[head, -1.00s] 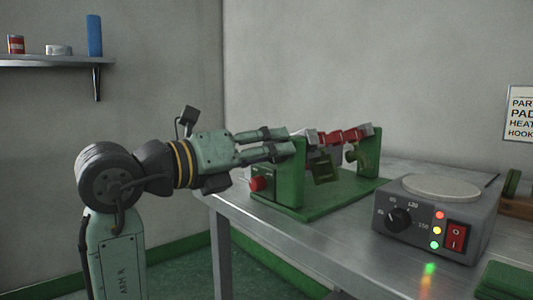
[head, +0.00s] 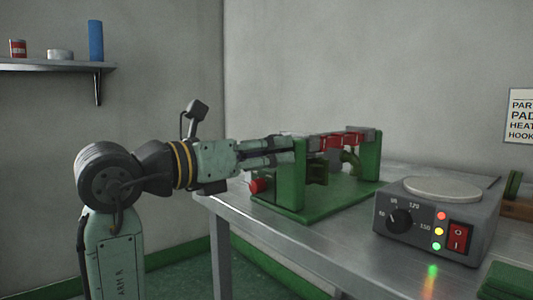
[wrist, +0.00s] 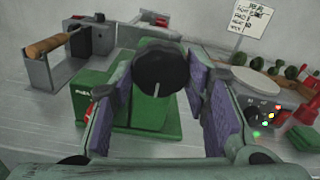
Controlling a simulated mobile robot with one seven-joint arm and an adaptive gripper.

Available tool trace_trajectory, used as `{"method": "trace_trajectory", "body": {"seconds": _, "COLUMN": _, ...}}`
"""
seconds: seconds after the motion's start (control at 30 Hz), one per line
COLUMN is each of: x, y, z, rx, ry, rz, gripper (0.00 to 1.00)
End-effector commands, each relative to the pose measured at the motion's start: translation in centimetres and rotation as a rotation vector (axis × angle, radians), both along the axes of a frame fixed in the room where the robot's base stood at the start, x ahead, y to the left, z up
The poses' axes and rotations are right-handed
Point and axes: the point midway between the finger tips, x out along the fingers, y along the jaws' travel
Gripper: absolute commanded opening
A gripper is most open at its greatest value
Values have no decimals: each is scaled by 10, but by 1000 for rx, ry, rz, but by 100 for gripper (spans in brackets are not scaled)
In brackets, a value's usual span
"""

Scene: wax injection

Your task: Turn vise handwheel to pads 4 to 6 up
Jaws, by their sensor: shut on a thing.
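The green vise (head: 325,205) stands on the metal table in the head view, with two upright posts and a bar with red blocks (head: 345,139) between them. My gripper (head: 290,150) reaches level to the left post. The black handwheel (wrist: 160,72) shows in the wrist view with a pale line on its face, pointing down in the picture. My gripper (wrist: 162,90) has its purple-padded fingers on either side of the handwheel, shut on it. In the head view the handwheel is hidden by my fingers. The numbers of the pads cannot be read.
A hotplate box (head: 440,220) with a dial, lights and a red switch stands right of the vise. A red knob (head: 257,186) sticks out low on the vise's left side.

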Motion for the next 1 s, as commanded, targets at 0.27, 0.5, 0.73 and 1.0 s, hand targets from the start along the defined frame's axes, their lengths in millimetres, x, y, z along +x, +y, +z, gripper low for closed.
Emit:
{"method": "trace_trajectory", "body": {"seconds": 0.27, "x": 0, "y": 0, "z": 0, "rx": 12, "ry": -15, "rz": 0, "gripper": 14}}
{"method": "trace_trajectory", "body": {"seconds": 0.5, "x": 0, "y": 0, "z": 0, "rx": 12, "ry": -15, "rz": 0, "gripper": 14}}
{"method": "trace_trajectory", "body": {"seconds": 0.73, "x": 0, "y": 0, "z": 0, "rx": 11, "ry": -14, "rz": 0, "gripper": 53}}
{"method": "trace_trajectory", "body": {"seconds": 1.0, "x": 0, "y": 0, "z": 0, "rx": 10, "ry": -14, "rz": 0, "gripper": 62}}
